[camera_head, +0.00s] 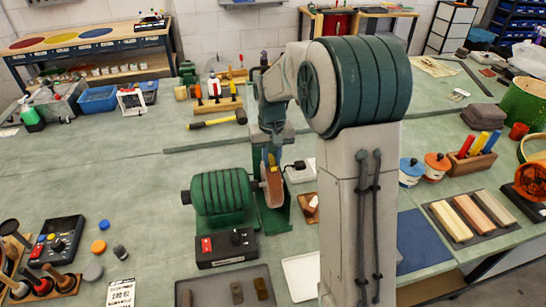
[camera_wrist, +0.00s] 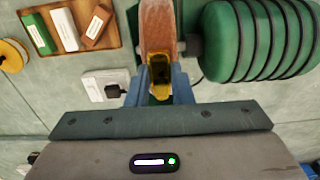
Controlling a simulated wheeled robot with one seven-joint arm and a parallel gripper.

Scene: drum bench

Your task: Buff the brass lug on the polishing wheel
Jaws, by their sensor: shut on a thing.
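My gripper (camera_wrist: 159,88) is shut on the brass lug (camera_wrist: 159,92), a small yellow piece with a dark middle, held between blue fingers in the wrist view. The tan polishing wheel (camera_wrist: 159,28) is just beyond the lug. The lug overlaps the wheel's near edge in the picture; I cannot tell whether they touch. The ribbed green motor (camera_wrist: 258,40) stands right of the wheel in the wrist view. In the head view my gripper (camera_head: 271,158) is at the wheel (camera_head: 273,187), right of the motor (camera_head: 220,192). The lug is too small there to make out surely.
A switch box (camera_head: 227,248) with a red button stands before the motor. A grey tray (camera_head: 225,287) with small pieces lies nearer. A wooden tray of coloured bars (camera_wrist: 72,30) is close to the wheel. A wooden rack (camera_head: 214,106) stands behind. The bench left of the motor is mostly clear.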

